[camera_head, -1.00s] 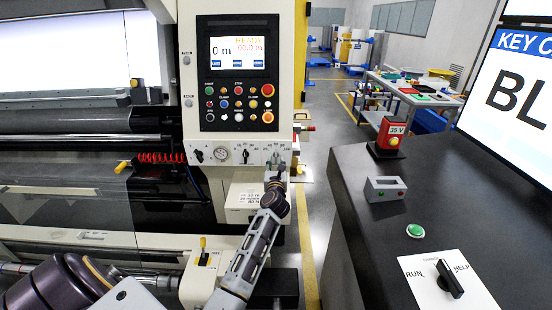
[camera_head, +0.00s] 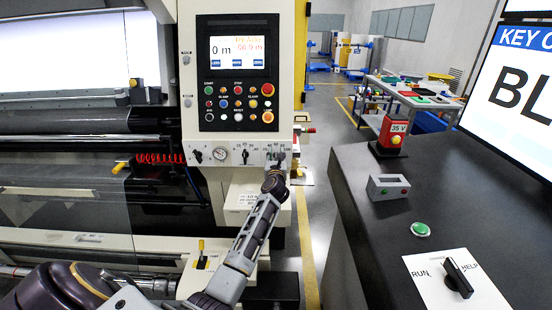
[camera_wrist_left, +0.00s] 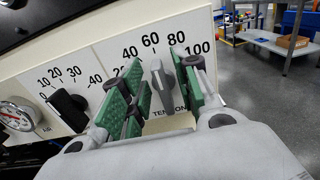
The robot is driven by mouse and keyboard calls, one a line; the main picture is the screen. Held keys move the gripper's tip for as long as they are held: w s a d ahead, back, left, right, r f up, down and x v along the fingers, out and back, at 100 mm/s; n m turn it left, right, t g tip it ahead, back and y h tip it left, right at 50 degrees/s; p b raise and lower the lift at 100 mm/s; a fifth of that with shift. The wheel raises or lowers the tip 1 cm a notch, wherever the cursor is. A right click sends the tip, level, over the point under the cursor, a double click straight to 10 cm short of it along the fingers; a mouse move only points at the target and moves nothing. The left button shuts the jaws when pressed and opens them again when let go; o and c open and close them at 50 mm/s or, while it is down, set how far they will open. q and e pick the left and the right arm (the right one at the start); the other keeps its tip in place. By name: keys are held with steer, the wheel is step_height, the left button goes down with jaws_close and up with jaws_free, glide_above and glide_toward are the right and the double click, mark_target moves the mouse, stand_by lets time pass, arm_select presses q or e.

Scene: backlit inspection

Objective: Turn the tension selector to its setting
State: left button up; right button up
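The tension selector (camera_wrist_left: 162,90) is a grey bar knob on the white panel, with a printed scale including 40, 60, 80 and 100. Its upper end is near the 60, and the lettering below it is partly hidden. My left gripper (camera_wrist_left: 160,88) is open, its green-padded fingers on either side of the knob. A gap shows on the knob's left; I cannot tell whether the right pad touches it. In the head view my left gripper (camera_head: 276,163) is at the panel's right part and largely covers the selector. My right gripper is not in view.
Left of the selector is a black knob (camera_wrist_left: 68,108) with its own scale, and a round gauge (camera_wrist_left: 17,116). Above is the control box with screen and buttons (camera_head: 238,75). A dark console (camera_head: 350,200) with a RUN/HELP switch (camera_head: 458,279) stands at the right.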

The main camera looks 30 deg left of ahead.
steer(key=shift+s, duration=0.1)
arm_select(q)
jaws_close()
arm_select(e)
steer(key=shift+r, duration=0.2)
arm_select(q)
steer(key=shift+m+p, duration=0.4)
steer(key=shift+p, duration=0.15)
steer(key=shift+w+d+f+m+p, duration=0.1)
steer(key=shift+d+m+p, duration=0.1)
steer(key=shift+m+p, duration=1.2)
steer(key=shift+w+d+f+m+p, duration=0.1)
steer(key=shift+d+m+p, duration=0.05)
steer(key=shift+m+p, duration=1.2)
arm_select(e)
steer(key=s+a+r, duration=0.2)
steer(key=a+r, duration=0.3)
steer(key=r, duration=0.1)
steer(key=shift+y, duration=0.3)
